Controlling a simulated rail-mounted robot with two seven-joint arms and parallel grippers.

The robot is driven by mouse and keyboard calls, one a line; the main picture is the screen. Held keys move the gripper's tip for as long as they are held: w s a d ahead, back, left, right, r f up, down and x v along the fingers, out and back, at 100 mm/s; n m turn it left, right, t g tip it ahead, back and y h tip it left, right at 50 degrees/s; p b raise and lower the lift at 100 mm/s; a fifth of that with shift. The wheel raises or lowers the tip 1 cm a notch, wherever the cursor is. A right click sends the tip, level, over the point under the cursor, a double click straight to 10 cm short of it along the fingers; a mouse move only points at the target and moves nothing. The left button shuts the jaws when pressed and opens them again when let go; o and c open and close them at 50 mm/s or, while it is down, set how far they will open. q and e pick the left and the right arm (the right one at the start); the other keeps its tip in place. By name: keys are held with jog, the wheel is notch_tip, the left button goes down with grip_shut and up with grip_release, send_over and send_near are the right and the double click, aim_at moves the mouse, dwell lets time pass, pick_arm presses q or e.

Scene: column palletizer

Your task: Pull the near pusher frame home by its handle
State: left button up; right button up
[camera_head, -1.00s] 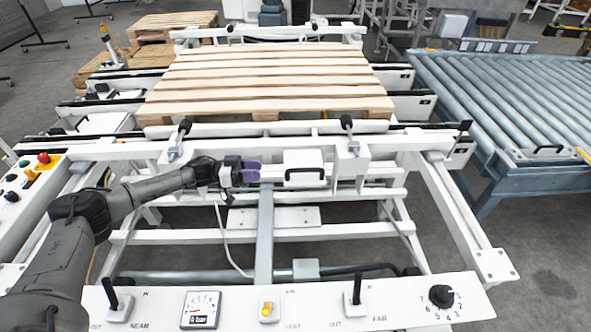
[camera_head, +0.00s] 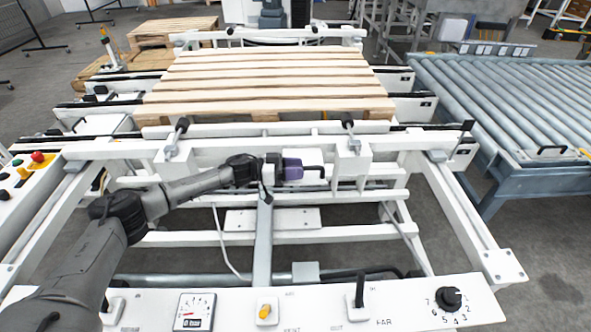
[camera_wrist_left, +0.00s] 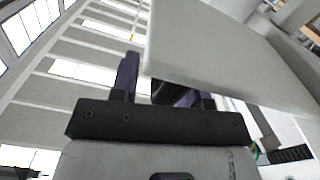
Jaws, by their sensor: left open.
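The near pusher frame (camera_head: 225,146) is the white crossbeam in front of the pallet, with a black handle (camera_head: 314,168) on a white box at its middle. My left gripper (camera_head: 292,169), with purple fingers, is at the left end of the handle. It is open. In the left wrist view the fingers (camera_wrist_left: 165,85) straddle a dark bar that looks like part of the handle (camera_wrist_left: 175,94). Whether they touch it I cannot tell. A white panel hides part of the right finger. My right gripper is not in view.
A wooden pallet (camera_head: 265,85) lies behind the frame. The white control panel (camera_head: 345,318) with levers, gauge and knob runs along the front.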

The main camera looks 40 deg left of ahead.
pick_arm(q)
grip_shut()
dwell(0.4)
jog(key=shift+d, duration=0.1)
